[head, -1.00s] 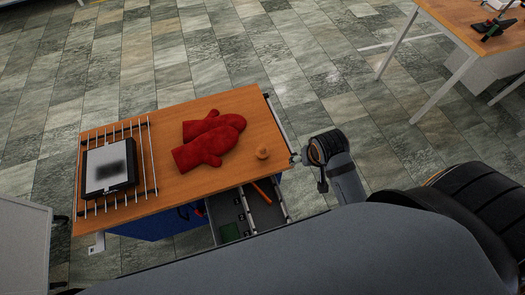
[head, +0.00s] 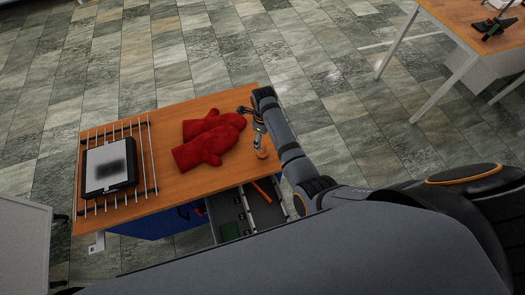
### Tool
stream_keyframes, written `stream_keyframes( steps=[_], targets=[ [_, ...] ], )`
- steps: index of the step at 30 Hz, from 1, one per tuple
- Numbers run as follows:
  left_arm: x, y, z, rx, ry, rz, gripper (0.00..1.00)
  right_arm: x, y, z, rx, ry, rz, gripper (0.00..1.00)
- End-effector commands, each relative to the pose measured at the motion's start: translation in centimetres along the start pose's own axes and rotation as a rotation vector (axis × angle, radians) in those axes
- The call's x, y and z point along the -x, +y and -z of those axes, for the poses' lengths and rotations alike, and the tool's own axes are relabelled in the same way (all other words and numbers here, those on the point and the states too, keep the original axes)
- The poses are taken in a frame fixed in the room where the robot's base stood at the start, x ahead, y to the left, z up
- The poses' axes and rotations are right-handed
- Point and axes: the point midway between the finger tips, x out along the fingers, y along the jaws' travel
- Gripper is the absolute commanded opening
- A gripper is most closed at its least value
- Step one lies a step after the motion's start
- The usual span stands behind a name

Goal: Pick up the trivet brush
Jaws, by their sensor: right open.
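A small round wooden-coloured object (head: 263,154), which looks like the trivet brush, sits on the wooden bench top (head: 170,187) near its right edge. It is too small to make out bristles. My right gripper (head: 249,126) is open and reaches in over the bench's right edge. One finger is close to the wooden object's upper side and the other is near the red mitts. I cannot tell whether the near finger touches the object. My left gripper is not in view.
Red oven mitts (head: 209,140) lie left of the gripper. A rack of metal bars (head: 149,160) with a black-and-white device (head: 109,166) stands at the bench's left. An open drawer (head: 233,207) below holds an orange stick (head: 262,190). Another table (head: 460,40) is at upper right.

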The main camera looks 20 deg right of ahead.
Motion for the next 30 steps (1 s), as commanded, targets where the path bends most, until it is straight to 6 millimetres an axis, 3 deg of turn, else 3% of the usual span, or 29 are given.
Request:
stream_keyframes(
  steps=[4,8,12,20,30],
  targets=[
    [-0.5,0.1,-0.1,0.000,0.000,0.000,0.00,-0.9,0.1,0.1,0.001,0.002,-0.001,0.81],
    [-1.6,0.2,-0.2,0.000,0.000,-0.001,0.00,-3.3,0.1,0.1,0.002,0.002,-0.002,0.81],
    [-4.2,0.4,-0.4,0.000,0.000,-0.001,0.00,-5.6,0.0,0.0,0.003,0.000,0.000,0.81],
    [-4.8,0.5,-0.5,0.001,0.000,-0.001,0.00,-6.0,0.1,0.0,0.003,-0.001,0.000,0.81],
    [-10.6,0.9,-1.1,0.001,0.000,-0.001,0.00,-10.8,0.3,-0.3,0.004,-0.001,0.000,0.81]
  ],
)
